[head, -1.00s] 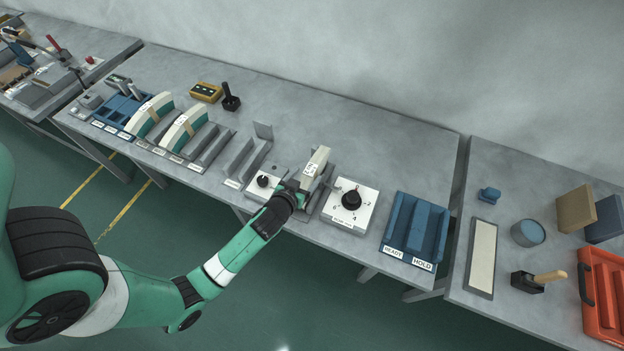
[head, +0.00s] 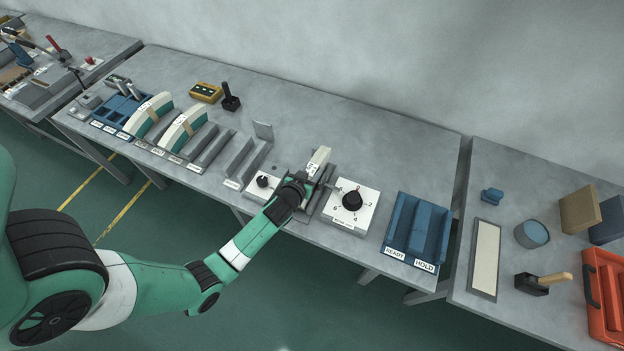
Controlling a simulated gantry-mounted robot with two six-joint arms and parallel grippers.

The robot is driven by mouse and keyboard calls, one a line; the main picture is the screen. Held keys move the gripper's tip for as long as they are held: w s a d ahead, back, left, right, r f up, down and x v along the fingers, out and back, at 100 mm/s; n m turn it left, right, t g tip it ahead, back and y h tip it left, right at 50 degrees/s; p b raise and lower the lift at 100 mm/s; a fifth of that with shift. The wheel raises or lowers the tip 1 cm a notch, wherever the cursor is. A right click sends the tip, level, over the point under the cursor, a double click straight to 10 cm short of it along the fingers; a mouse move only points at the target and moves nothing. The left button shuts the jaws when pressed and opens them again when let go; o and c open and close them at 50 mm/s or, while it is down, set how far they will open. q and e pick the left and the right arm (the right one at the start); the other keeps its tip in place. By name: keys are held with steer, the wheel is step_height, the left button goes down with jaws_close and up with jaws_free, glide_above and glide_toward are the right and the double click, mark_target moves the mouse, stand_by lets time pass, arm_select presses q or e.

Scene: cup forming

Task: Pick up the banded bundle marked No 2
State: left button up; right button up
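A pale, narrow bundle (head: 319,158) with a white label stands in a grey holder between two dial boxes. The label's marking is too small to read surely. My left gripper (head: 308,180) is at the near end of this bundle and covers its lower part. Its fingers are hidden or too small to tell open from shut, and I cannot tell whether they touch the bundle. Two curved white-and-green bundles with tan bands, a left one (head: 148,113) and a right one (head: 183,127), stand in a slotted rack on the left. My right gripper is not in view.
A dial box (head: 347,217) stands right of the gripper, and a smaller dial box (head: 262,184) left of it. A blue READY/HOLD tray (head: 397,224) is farther right. An empty grey holder (head: 240,158) is at left. The bench behind is mostly clear.

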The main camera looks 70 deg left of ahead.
arm_select(q)
jaws_close()
steer(key=shift+r, duration=0.1)
stand_by(0.9)
